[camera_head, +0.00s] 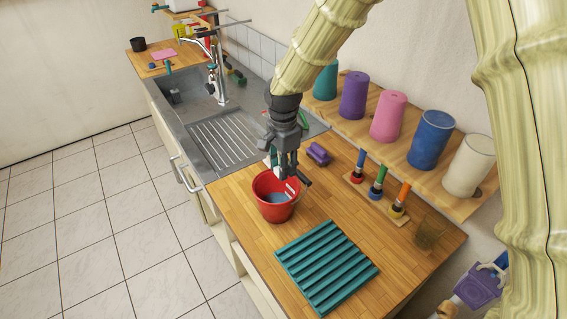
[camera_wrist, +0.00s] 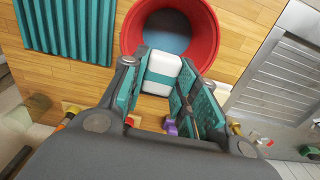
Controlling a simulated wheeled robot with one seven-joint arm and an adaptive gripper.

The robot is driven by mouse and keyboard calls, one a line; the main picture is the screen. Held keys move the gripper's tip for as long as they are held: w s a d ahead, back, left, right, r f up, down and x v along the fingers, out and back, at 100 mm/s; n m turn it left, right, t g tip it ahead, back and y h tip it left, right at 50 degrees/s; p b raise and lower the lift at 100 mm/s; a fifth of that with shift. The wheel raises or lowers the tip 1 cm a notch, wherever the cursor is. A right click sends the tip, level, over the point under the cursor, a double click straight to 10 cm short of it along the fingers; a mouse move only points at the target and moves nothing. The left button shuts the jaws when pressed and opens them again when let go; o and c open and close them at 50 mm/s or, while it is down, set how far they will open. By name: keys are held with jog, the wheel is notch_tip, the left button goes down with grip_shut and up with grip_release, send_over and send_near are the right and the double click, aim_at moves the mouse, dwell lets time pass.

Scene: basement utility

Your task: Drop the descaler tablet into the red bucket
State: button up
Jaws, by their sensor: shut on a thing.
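The descaler tablet (camera_wrist: 161,74), a white block with a teal band, sits between my gripper's fingers in the wrist view. My gripper (camera_head: 287,172) points down over the red bucket (camera_head: 272,213) and is shut on the tablet; a small white patch shows at the fingertips in the head view. The bucket stands upright on the wooden counter, with a blue-grey inside bottom. In the wrist view its red rim (camera_wrist: 207,38) lies beyond the tablet, which overlaps the near side of the opening. The exact height of the tablet over the rim is hard to tell.
A teal ridged mat (camera_head: 325,268) lies in front of the bucket. A purple item (camera_head: 319,154) is behind it. A rack with colored-handled tools (camera_head: 377,187) is to the right, below a shelf of several canisters (camera_head: 388,115). The metal sink (camera_head: 205,118) is to the left.

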jog(key=shift+s+r, duration=0.3)
jog(key=shift+s, duration=0.05)
jog(key=o, duration=1)
jog(key=shift+w+f, duration=0.15)
jog(key=shift+w, duration=0.05)
jog(key=shift+c, duration=0.2)
jog(key=shift+o, duration=0.3)
jog(key=shift+w+f, duration=0.2)
jog(key=shift+w, duration=0.15)
jog(key=shift+s+r, duration=0.35)
jog(key=shift+r, duration=0.05)
jog(key=shift+w+r, duration=0.1)
jog(key=shift+r, duration=0.25)
notch_tip(320, 180, up, 11)
jog(key=shift+f, duration=0.15)
